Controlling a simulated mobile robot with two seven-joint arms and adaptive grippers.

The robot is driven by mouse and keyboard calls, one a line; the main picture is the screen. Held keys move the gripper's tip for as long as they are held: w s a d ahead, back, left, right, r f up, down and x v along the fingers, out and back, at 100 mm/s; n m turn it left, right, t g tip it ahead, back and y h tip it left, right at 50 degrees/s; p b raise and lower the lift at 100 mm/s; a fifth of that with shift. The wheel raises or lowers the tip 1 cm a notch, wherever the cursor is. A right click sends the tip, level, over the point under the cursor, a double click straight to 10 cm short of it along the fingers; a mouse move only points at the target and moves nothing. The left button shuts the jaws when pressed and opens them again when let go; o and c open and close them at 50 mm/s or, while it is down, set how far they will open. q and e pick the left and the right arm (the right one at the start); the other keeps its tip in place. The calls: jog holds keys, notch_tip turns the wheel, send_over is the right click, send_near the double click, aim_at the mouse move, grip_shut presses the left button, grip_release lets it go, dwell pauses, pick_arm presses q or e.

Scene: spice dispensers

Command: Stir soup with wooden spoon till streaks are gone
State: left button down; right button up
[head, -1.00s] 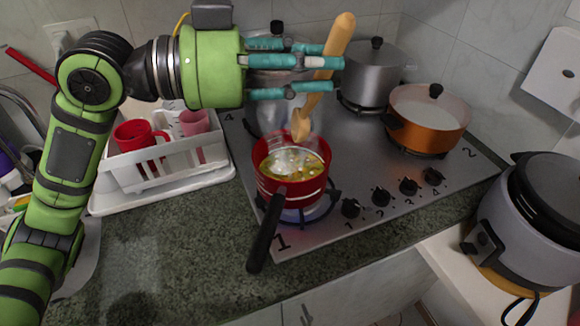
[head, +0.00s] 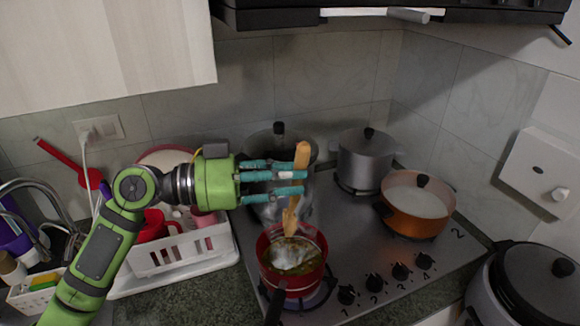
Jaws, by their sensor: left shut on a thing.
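My left gripper (head: 285,180) comes in from the left with teal fingers and is shut on the wooden spoon (head: 291,212). The spoon is nearly upright, handle up, and its lower end is at the far rim of the red pot (head: 291,287). I cannot tell whether the spoon's tip touches the soup (head: 290,257). The soup is yellow-green with whitish streaks on its surface and some steam over it. The pot stands on the front left burner with its dark handle toward me. My right gripper is not in view.
A steel pot (head: 364,163) and an orange lidded pot (head: 414,210) stand on the stove (head: 345,225). Another lidded pot (head: 272,150) is behind my gripper. A white dish rack (head: 180,252) is at left, a rice cooker (head: 525,290) at right. A range hood (head: 470,8) hangs above.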

aim_at(287, 228)
pick_arm(q)
jog(key=s+f, duration=0.2)
jog(key=f, duration=0.1)
jog(key=shift+d, duration=0.4)
jog(key=f+b, duration=0.1)
jog(key=b, duration=0.1)
jog(key=w+f+b, duration=0.1)
jog(key=f+b, duration=0.1)
jog(key=shift+a+f, duration=0.1)
jog(key=shift+a, duration=0.05)
jog(key=f+b, duration=0.1)
jog(key=b, duration=0.1)
jog(key=f+b, duration=0.2)
jog(key=w+f+b, duration=0.1)
jog(key=b, duration=0.1)
jog(key=shift+w+a+f, duration=0.1)
jog(key=shift+a+f, duration=0.2)
jog(key=shift+f, duration=0.1)
